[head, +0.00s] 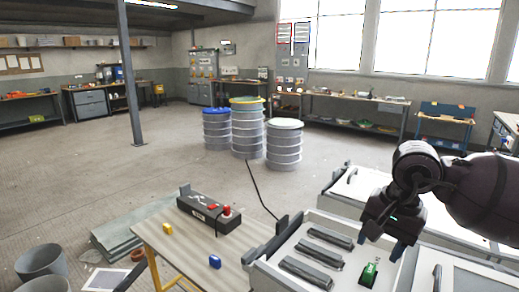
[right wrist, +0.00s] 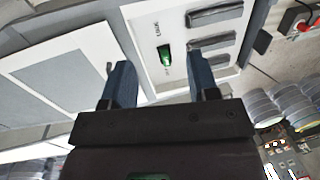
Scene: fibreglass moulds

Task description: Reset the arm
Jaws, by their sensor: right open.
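My right gripper (head: 385,240) is open and empty, held above the light grey panel (head: 335,224) at the lower right of the head view. Its two blue fingers stand well apart in the right wrist view (right wrist: 160,75). A small green part (head: 369,273) sits on the panel below the gripper, beside several dark grey bars (head: 323,254). The green part also shows between and beyond the fingers in the right wrist view (right wrist: 165,55), apart from them. My left gripper is not in view.
Several drums (head: 248,130) stand farther back. A steel post (head: 130,75) rises at left.

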